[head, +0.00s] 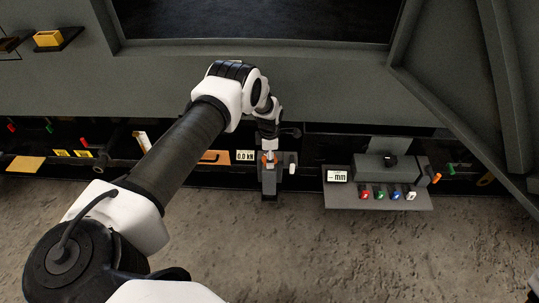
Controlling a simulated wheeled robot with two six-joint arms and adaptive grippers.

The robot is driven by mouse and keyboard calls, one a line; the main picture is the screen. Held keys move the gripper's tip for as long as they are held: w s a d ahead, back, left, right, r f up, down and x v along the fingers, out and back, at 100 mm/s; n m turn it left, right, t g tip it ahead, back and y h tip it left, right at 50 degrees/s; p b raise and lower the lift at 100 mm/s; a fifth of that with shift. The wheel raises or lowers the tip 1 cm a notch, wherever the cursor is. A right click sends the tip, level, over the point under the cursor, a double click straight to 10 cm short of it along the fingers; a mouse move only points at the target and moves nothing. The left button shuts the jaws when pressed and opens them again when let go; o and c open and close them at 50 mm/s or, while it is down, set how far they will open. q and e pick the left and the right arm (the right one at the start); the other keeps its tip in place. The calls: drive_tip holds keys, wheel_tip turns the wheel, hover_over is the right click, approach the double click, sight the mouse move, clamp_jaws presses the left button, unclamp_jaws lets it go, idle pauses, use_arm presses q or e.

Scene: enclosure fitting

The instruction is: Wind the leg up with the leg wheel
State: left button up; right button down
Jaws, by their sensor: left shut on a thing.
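My left arm reaches in from the lower left, and my left gripper (268,152) points down at the front of the enclosure. It is shut on a small part with orange on it, which I take to be the leg wheel (268,160); the gripper hides most of it. Below is a dark grey block, apparently the leg (269,188), standing against the floor edge; whether its foot touches the floor cannot be told. A display (245,156) beside it reads 0.0 kN. My right gripper is not in view.
A white-tipped handle (292,168) stands close right of the gripper. Further right is a grey panel (376,202) with coloured knobs and a display (337,176) marked mm. A slanted frame (455,110) crosses the right. The floor (330,255) in front is bare.

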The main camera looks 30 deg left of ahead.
use_arm(q)
drive_tip(key=n, duration=0.3)
drive_tip(key=shift+n+p, duration=0.3)
drive_tip(key=shift+n, duration=2)
drive_tip(key=o, duration=1.2)
drive_tip(key=shift+c, duration=0.2)
wheel_tip(320, 180, up, 12)
